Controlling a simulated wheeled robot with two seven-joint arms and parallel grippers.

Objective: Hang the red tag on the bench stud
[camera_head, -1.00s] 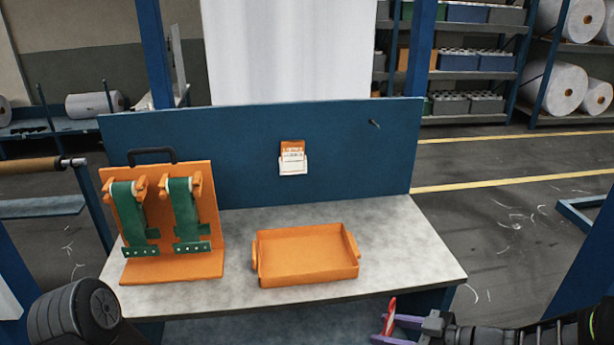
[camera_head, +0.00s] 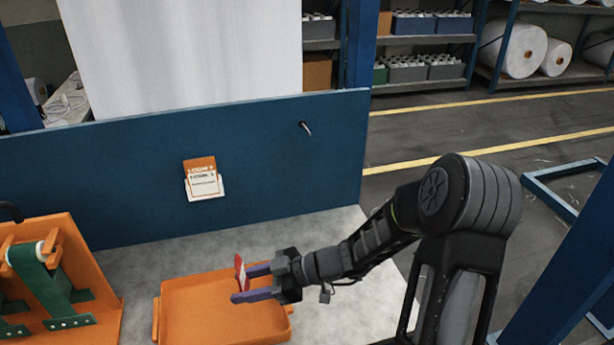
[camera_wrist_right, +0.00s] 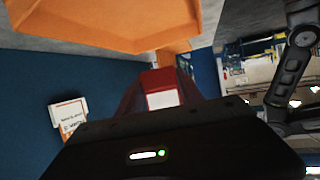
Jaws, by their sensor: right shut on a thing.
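The red tag (camera_head: 241,273) with a white patch is held between the fingers of my right gripper (camera_head: 250,283), above the orange tray. In the right wrist view the tag (camera_wrist_right: 163,92) shows its white patch between the fingers, close to the camera. The bench stud (camera_head: 306,128) is a small grey peg on the blue back panel (camera_head: 120,180), near its upper right. The gripper is below and to the left of the stud, apart from it. The stud is bare. My left gripper is out of view.
An orange tray (camera_head: 190,285) lies on the grey bench top (camera_head: 345,222). An orange stand (camera_head: 75,255) with green straps is at the left. An orange and white card holder (camera_head: 203,180) is on the panel. The panel around the stud is clear.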

